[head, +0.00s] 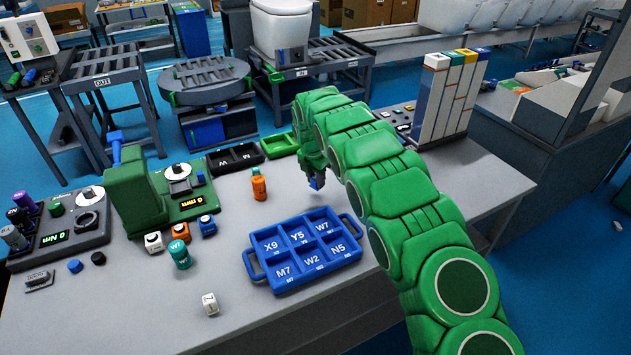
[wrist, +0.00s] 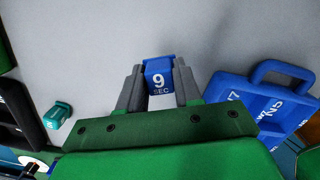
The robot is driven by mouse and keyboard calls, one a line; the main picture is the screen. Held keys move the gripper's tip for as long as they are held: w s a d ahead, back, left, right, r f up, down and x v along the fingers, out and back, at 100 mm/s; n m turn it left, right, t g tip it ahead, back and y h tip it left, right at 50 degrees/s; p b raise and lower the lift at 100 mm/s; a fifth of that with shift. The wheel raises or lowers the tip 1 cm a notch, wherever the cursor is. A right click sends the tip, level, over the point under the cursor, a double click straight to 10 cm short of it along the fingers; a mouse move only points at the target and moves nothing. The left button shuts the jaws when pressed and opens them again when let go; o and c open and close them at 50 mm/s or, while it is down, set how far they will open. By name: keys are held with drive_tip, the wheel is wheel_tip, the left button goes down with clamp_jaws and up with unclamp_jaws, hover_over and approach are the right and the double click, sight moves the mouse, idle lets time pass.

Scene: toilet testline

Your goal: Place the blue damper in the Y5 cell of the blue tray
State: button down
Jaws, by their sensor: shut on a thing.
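The blue damper (wrist: 159,75), marked "9 SEC", is held between the two fingers of my gripper (wrist: 159,85) in the wrist view. In the head view my gripper (head: 316,180) hangs above the table, behind the blue tray, with a bit of the blue damper (head: 317,184) showing at its tip. The blue tray (head: 273,286) lies on the table with two rows of labelled cells. The Y5 cell (head: 298,237) is the middle one of the back row, between X9 and W7, and looks empty. The tray (wrist: 230,85) also shows at the right of the wrist view.
A green machine (head: 135,190) stands further left. Black and green bins (head: 235,158) lie behind. Table around the tray is mostly clear.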

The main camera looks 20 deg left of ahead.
drive_tip(key=shift+s+d+r, duration=0.2)
drive_tip(key=shift+s+r, duration=0.15)
drive_tip(key=shift+r, duration=0.15)
drive_tip(key=s+d+r, duration=0.6)
drive_tip(key=s+r, duration=0.2)
drive_tip(key=s, duration=0.3)
drive_tip(key=s+d+r, duration=0.1)
drive_tip(key=s+d, duration=0.2)
drive_tip(key=s, duration=1.5)
hover_over(299, 235)
drive_tip(key=s, duration=0.1)
wheel_tip(299, 235, down, 9)
drive_tip(key=shift+s+d+r, duration=0.15)
drive_tip(key=shift+r, duration=0.05)
drive_tip(key=shift+w+a+f, duration=0.25)
drive_tip(key=shift+w+f, duration=0.1)
drive_tip(key=shift+f, duration=1.75)
